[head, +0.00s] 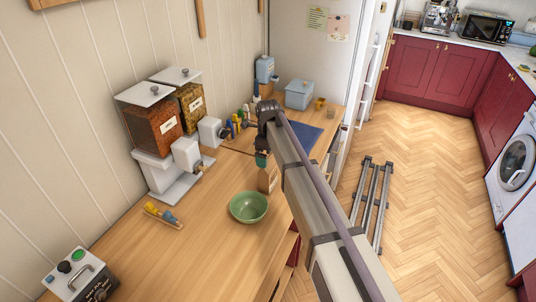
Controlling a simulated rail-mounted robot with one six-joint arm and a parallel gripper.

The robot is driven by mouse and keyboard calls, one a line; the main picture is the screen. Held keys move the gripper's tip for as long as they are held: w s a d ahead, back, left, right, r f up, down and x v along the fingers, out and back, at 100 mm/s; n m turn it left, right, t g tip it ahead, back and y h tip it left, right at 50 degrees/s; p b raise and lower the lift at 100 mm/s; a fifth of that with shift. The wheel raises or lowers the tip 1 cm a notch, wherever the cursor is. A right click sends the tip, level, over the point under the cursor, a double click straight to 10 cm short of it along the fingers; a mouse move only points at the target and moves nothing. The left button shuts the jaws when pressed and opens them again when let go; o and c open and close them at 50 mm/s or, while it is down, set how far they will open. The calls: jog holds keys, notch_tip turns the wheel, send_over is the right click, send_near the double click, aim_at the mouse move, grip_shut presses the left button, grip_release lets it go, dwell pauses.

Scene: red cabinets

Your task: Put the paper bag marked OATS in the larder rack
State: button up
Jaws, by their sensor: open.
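A brown paper bag (267,180) stands on the wooden counter, right of the green bowl. Its right side is hidden behind my arm, and its marking is too small to read. My gripper (262,160) points down just above the top of the bag. It is open; its fingertips are small and hard to make out, and I cannot tell whether they are around the bag's top. I cannot make out a larder rack in this view.
A green bowl (248,207) sits close left of the bag. Two grain dispensers (153,129) stand against the wall. A blue mat (311,133), a blue-grey bin (299,94) and small jars are farther back, near the white fridge (290,45). The front-left counter is mostly clear.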

notch_tip(320, 180, up, 7)
jog(key=p, duration=0.4)
jog(key=shift+p, duration=0.4)
jog(key=shift+f, duration=0.15)
jog(key=s+d+n, duration=1.1)
jog(key=s, duration=0.4)
jog(key=s+d+n, duration=1)
jog(key=s+n, duration=0.1)
jog(key=s, duration=0.4)
jog(key=shift+s+d, duration=0.15)
jog(key=shift+d, duration=0.25)
jog(key=shift+f, duration=0.1)
